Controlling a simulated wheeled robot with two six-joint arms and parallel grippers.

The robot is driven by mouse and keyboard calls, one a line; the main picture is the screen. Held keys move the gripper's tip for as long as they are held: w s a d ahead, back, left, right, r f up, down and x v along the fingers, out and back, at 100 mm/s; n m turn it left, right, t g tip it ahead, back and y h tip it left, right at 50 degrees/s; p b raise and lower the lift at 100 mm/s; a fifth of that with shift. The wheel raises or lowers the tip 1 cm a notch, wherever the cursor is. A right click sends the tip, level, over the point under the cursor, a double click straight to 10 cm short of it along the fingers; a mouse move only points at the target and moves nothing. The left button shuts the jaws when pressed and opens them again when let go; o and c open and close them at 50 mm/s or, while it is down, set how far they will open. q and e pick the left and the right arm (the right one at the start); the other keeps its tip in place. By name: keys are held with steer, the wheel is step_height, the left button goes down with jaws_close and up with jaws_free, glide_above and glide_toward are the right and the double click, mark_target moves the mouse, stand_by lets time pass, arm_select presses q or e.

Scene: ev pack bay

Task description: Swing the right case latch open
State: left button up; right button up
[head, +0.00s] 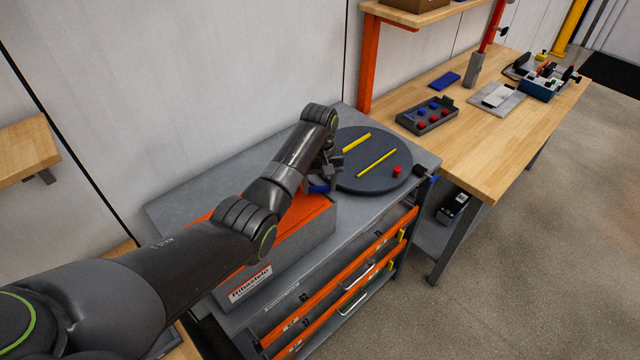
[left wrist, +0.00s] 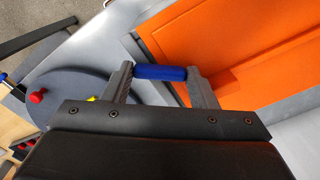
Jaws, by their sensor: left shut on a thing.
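The case (head: 285,232) has an orange lid and grey sides and sits on the grey cabinet top. Its orange lid (left wrist: 235,45) fills the upper right of the left wrist view. A blue latch bar (left wrist: 160,73) lies at the case's edge; a bit of it also shows in the head view (head: 319,188) at the case's right end. My left gripper (head: 324,178) is shut on this bar, with one finger at each end in the left wrist view (left wrist: 161,82). My arm hides part of the case and lid. My right gripper is out of view.
A dark round turntable (head: 378,180) with yellow strips and a red knob (head: 398,170) stands just right of the gripper. Orange-fronted drawers (head: 335,275) are below. A wooden bench (head: 490,140) with a parts tray (head: 428,117) is at the right. The wall is close behind.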

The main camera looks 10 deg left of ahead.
arm_select(q)
steer(key=m, duration=0.2)
steer(key=w+m, duration=0.1)
steer(key=m, duration=0.2)
steer(key=shift+a+r+m, duration=0.1)
steer(key=shift+m, duration=0.2)
steer(key=m, duration=0.5)
steer(key=shift+w, duration=0.35)
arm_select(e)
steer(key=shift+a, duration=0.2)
arm_select(q)
steer(key=shift+d+m, duration=0.2)
steer(key=shift+m, duration=0.1)
steer(key=o, duration=1)
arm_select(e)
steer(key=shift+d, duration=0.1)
